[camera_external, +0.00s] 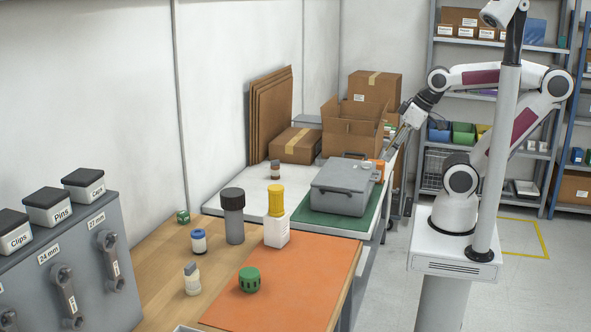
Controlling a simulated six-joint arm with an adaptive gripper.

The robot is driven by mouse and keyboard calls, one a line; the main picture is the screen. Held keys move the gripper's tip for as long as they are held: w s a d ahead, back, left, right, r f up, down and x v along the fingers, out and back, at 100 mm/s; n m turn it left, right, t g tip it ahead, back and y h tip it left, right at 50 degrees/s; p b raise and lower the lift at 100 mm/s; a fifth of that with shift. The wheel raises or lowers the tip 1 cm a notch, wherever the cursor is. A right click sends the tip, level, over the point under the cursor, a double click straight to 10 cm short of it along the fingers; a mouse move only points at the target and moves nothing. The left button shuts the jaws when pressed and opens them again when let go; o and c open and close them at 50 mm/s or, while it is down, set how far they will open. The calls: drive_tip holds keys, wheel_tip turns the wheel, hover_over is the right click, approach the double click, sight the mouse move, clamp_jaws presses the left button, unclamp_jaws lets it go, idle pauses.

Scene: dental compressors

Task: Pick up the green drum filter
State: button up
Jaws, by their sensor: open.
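A green drum filter (249,280), short and round with a ribbed side, sits on the orange mat (315,268) near the front of the wooden table. My gripper (395,147) is open, in the air near the open cardboard box at the back right, far from the filter. Its fingers point down and to the left, and they are small in this view. Nothing shows between them.
A grey case (342,188) lies on a green mat behind. The orange mat's right part is clear.

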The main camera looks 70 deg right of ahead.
drive_tip(key=shift+o, duration=0.6)
drive_tip(key=shift+w, duration=0.1)
drive_tip(key=w+a+n+t+y, duration=0.1)
drive_tip(key=w+a+n+t, duration=0.15)
drive_tip(key=w+a, duration=0.6)
drive_tip(key=w+a+n+t+y, duration=0.1)
drive_tip(key=w+a+n, duration=0.2)
drive_tip(key=w+a, duration=0.55)
drive_tip(key=w+a+f+n+y, duration=0.1)
drive_tip(key=w+a+f+y, duration=0.1)
drive_tip(key=a+f, duration=0.3)
drive_tip(key=w+a+f+n+g+y, duration=0.1)
drive_tip(key=w+a+f+n+y, duration=0.1)
drive_tip(key=a+f, duration=0.4)
drive_tip(key=w+a+f+n+y, duration=0.2)
drive_tip(key=a+f+y, duration=0.2)
drive_tip(key=a, duration=0.9)
drive_tip(key=shift+w+a+f+y, duration=0.1)
drive_tip(key=shift+a+f+y, duration=0.1)
drive_tip(key=shift+f, duration=0.35)
drive_tip(key=shift+a+f+y, duration=0.1)
drive_tip(key=shift+a+f, duration=0.05)
drive_tip(key=shift+f, duration=0.35)
drive_tip(key=shift+w+f, duration=0.2)
drive_tip(key=shift+f, duration=0.3)
